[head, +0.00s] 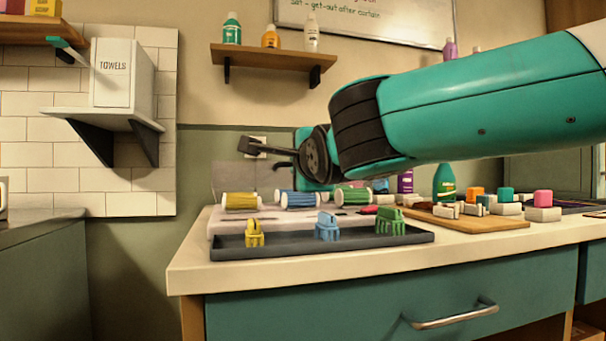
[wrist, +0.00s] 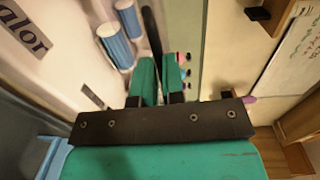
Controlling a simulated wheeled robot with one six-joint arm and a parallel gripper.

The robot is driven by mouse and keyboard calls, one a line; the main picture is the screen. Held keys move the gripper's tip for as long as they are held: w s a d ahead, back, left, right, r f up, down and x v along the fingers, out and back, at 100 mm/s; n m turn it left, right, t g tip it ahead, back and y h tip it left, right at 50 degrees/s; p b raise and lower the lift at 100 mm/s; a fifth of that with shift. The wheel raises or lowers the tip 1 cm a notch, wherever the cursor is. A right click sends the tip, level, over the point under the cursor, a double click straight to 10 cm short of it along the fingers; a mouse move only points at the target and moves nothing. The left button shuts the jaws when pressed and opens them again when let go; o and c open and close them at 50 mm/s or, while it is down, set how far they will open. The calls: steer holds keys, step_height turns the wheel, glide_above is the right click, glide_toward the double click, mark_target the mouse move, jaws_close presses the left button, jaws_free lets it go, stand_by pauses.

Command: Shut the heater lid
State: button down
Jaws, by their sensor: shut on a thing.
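The roller heater (head: 222,216) is a pale, low box on the counter with yellow, blue and green rollers on top. Its lid (head: 228,180) is a smoky, see-through panel standing up open behind the rollers. In the wrist view, my gripper (wrist: 158,68) has its teal fingers close together on a thin dark strip, which looks like part of the lid. In the head view, my wrist hangs over the back of the heater, and the fingertips are mostly hidden behind it and the rollers. Blue rollers (wrist: 116,45) also show in the wrist view.
A dark tray (head: 290,246) with yellow, blue and green clips lies in front of the heater. A wooden board (head: 490,222) with small coloured blocks is to the right, with bottles behind. A wall shelf (head: 272,60) holds bottles above.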

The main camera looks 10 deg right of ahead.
steer(key=shift+w+d+f, duration=0.1)
steer(key=shift+d+f, duration=0.1)
steer(key=shift+f, duration=0.1)
steer(key=c, duration=1.2)
jaws_free()
steer(key=shift+d, duration=0.1)
steer(key=shift+r, duration=0.1)
steer(key=s+r+p, duration=0.1)
steer(key=s, duration=1.6)
steer(key=shift+s+d, duration=0.2)
